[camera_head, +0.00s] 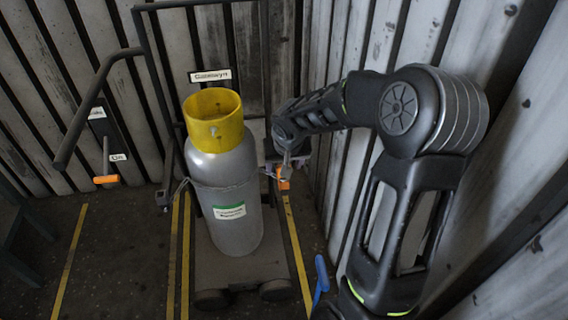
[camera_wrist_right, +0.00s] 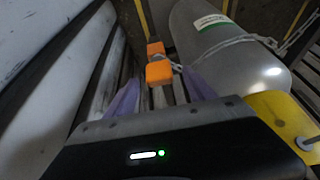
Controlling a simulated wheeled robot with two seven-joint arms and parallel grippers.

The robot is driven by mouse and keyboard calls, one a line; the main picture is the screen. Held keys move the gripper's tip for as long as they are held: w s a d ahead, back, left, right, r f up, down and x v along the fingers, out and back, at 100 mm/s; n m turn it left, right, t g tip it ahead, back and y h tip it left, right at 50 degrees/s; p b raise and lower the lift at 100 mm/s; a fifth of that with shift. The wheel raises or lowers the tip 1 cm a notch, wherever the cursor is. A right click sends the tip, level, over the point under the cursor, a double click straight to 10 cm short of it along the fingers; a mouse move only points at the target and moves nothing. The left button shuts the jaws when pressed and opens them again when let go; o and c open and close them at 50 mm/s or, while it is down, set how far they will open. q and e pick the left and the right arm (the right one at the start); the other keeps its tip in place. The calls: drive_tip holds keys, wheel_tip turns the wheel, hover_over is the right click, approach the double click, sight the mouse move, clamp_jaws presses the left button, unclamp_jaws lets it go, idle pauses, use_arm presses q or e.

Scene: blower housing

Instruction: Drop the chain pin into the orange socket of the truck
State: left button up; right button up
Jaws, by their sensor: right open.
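My right gripper (camera_head: 285,168) is beside the right side of the grey gas cylinder (camera_head: 228,190), low on the truck (camera_head: 225,270). In the right wrist view its two purple fingers (camera_wrist_right: 160,98) are spread apart. An orange block (camera_wrist_right: 158,73), apparently the chain pin's head, shows just beyond and between them, with the chain (camera_wrist_right: 225,45) running from it across the cylinder. A second orange piece (camera_wrist_right: 155,48), apparently the socket, sits just past it. In the head view, orange (camera_head: 284,184) shows just below my gripper. I cannot tell whether the pin is in the socket. My left gripper is out of view.
The cylinder has a yellow collar (camera_head: 213,118). The truck's dark handle frame (camera_head: 100,75) rises at the left. An orange-handled lever (camera_head: 105,179) is on the left wall. A blue handle (camera_head: 321,275) is near my right arm. Metal walls stand close behind and right.

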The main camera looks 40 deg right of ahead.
drive_tip(key=p+v, duration=0.1)
drive_tip(key=v, duration=0.6)
drive_tip(key=shift+s+r, duration=0.15)
drive_tip(key=shift+r, duration=0.2)
idle(0.4)
